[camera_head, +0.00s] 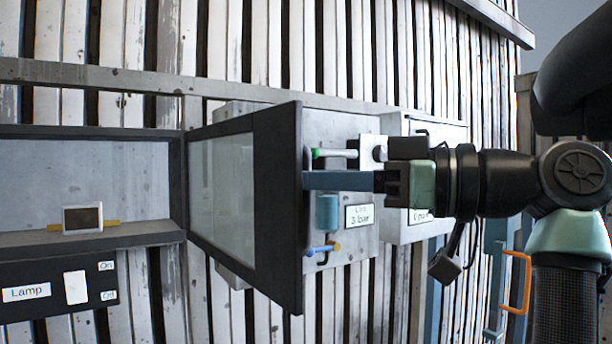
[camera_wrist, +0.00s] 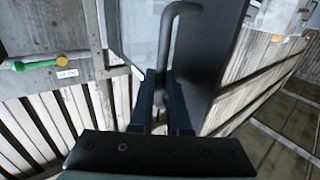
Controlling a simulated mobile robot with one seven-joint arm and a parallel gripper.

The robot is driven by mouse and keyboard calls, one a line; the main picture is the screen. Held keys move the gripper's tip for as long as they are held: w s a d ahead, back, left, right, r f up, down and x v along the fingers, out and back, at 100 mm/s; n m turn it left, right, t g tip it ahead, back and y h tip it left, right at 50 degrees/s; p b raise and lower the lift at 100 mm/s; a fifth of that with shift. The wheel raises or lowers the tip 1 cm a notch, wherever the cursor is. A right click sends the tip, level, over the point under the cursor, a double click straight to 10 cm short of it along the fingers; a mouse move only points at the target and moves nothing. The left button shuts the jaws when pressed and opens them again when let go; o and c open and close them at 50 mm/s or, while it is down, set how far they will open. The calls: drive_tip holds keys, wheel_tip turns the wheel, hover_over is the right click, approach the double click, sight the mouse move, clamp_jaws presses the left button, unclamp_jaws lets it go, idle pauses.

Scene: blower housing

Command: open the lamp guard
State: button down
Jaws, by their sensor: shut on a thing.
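The lamp guard (camera_head: 277,205) is a dark-framed door with a clear pane (camera_head: 221,190). In the head view it stands swung outward from the dark-framed box (camera_head: 95,242) at the left, with the box front uncovered. In the wrist view the guard (camera_wrist: 215,50) fills the upper middle, and its dark bent bar handle (camera_wrist: 168,40) runs down between my fingers. My gripper (camera_head: 312,180) reaches in from the right to the guard's free edge. In the wrist view my gripper (camera_wrist: 165,80) is shut on the handle.
Below the box is a dark panel with a "Lamp" label (camera_head: 27,293) and a white switch (camera_head: 76,287). Behind the guard are a grey panel with a green-tipped lever (camera_head: 335,153), a blue cylinder (camera_head: 327,212) and a "3 bar" label (camera_head: 360,216). An orange handle (camera_head: 526,283) is at the right.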

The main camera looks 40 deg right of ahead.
drive_tip(key=shift+a, duration=0.15)
drive_tip(key=c, duration=1.3)
unclamp_jaws()
drive_tip(key=shift+o, duration=0.7)
drive_tip(key=shift+w, duration=0.2)
drive_tip(key=p+v, duration=0.1)
drive_tip(key=v, duration=1.2)
